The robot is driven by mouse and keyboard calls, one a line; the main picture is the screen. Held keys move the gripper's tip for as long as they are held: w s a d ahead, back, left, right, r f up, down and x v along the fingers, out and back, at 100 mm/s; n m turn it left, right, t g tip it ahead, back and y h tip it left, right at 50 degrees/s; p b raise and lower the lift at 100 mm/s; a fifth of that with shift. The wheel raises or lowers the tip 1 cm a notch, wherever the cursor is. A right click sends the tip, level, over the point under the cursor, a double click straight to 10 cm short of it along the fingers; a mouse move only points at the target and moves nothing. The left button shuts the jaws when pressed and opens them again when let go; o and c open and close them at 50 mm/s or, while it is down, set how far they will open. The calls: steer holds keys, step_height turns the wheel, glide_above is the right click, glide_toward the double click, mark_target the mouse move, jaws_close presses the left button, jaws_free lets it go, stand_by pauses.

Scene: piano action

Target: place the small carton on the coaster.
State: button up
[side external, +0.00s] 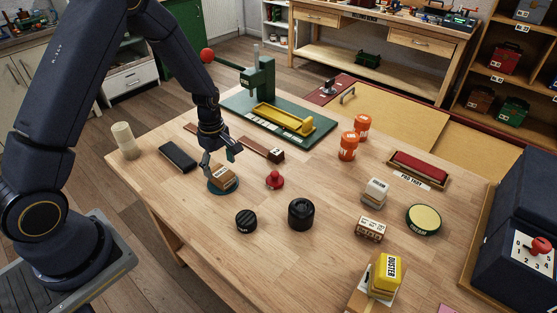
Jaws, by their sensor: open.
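The small carton (225,178), a brown box with a pale band, sits on the dark teal round coaster (213,190). The coaster's rim shows around the carton's base. The carton looks slightly turned. My gripper (217,168) is open and points down just above and beside the carton. One finger is at the carton's left side; the other is behind its upper right. I cannot tell whether either finger touches it.
A red knobbed piece (275,180) stands to the right of the coaster. A black phone-like slab (178,156) lies to the left. A ribbed black knob (246,221) and a black cylinder (301,214) are in front. A green press (262,95) stands behind.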

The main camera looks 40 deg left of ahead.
step_height(320, 180, up, 9)
step_height(320, 180, up, 10)
steer(key=f+m+t, duration=0.1)
steer(key=m+t, duration=0.1)
steer(key=m, duration=0.3)
glide_above(221, 173)
steer(key=s+d, duration=0.3)
steer(key=s+d+r+m+t, duration=0.1)
steer(key=s+d+r+m, duration=0.1)
steer(key=s+r+m, duration=0.3)
steer(key=s+d+r+m+t, duration=0.2)
steer(key=s+r+m, duration=0.3)
steer(key=s+m, duration=0.3)
steer(key=shift+s+d+r+t, duration=0.3)
steer(key=shift+s+d+r, duration=0.1)
steer(key=shift+s, duration=0.8)
